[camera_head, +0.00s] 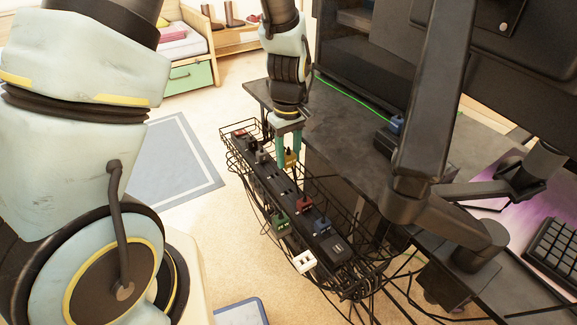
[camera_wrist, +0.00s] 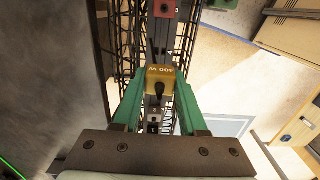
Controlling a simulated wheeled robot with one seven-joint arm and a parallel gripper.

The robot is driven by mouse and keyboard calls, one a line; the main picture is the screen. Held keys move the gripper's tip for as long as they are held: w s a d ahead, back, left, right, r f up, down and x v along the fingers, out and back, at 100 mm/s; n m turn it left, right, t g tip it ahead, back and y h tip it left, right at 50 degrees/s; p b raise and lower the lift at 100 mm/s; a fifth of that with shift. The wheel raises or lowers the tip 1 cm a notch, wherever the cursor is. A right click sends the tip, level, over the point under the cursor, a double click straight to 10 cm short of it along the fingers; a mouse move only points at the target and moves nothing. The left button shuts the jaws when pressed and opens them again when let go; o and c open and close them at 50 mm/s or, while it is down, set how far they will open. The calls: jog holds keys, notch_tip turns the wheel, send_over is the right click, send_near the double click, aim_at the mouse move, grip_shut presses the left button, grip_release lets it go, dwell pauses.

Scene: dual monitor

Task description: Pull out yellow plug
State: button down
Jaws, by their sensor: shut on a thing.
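The yellow plug (camera_wrist: 160,80) sits between the green fingertips of my gripper (camera_wrist: 159,98) in the wrist view, with "400 W" on its face. In the head view the yellow plug (camera_head: 291,156) shows between the fingers of my gripper (camera_head: 289,158), over the black power strip (camera_head: 263,176). My gripper is shut on the plug. I cannot tell whether the plug is seated in the strip or lifted off it.
A red plug (camera_head: 303,204), a green plug (camera_head: 280,223), a blue plug (camera_head: 322,226) and a white plug (camera_head: 304,262) are along the strip. A wire basket with tangled cables surrounds it. The dark desk (camera_head: 345,130) edge is close on the right.

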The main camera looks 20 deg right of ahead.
aim_at(288, 154)
jog(key=shift+r+p, duration=2.05)
jog(key=shift+r, duration=0.4)
